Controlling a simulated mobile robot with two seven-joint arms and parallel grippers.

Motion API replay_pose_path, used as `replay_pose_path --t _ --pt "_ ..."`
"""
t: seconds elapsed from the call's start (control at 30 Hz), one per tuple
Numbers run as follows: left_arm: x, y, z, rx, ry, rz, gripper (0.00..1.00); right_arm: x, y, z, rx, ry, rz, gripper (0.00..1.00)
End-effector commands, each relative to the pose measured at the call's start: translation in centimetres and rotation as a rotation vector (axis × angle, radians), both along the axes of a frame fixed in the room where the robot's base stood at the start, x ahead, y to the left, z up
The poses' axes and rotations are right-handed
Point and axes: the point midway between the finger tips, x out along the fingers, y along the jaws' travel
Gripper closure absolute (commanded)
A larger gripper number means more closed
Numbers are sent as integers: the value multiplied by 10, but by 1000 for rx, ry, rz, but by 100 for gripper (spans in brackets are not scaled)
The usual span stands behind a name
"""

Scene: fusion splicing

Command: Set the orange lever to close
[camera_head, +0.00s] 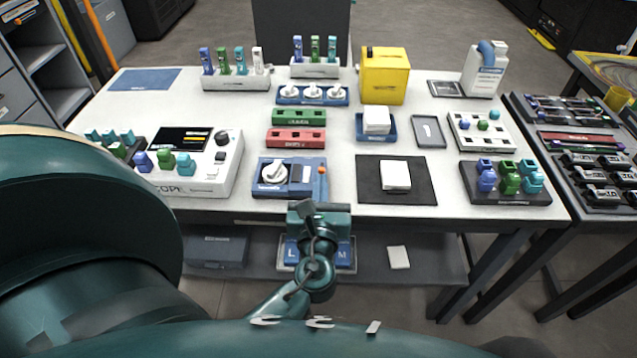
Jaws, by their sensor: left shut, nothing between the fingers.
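The orange lever (322,171) stands at the right end of a blue device (258,190) near the table's front edge. It looks roughly upright; its exact setting is too small to tell. The device also carries a white round knob and a grey block. My left gripper (307,205) is shut and empty, just in front of the device and below the lever in the picture. Whether it touches the device or lever cannot be told. My right gripper is not in view.
A black mat with a white block (396,176) lies right of the device. A white oscilloscope-like box (228,172) stands to its left. Red (296,138) and green holders lie behind it. A shelf with blue bins (345,255) is under the table.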

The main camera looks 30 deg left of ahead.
Motion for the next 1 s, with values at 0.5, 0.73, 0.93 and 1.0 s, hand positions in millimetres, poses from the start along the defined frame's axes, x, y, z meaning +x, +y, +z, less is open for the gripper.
replay_pose_path --t 0.5,0.73,0.93,1.0 --pt "5 2 1 2 -1 0 100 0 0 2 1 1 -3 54" --pt "38 22 2 1 -2 0 100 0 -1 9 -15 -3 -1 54" --pt "42 26 0 0 -1 1 100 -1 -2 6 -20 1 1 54" --pt "42 26 0 0 -1 1 100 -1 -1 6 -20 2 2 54"
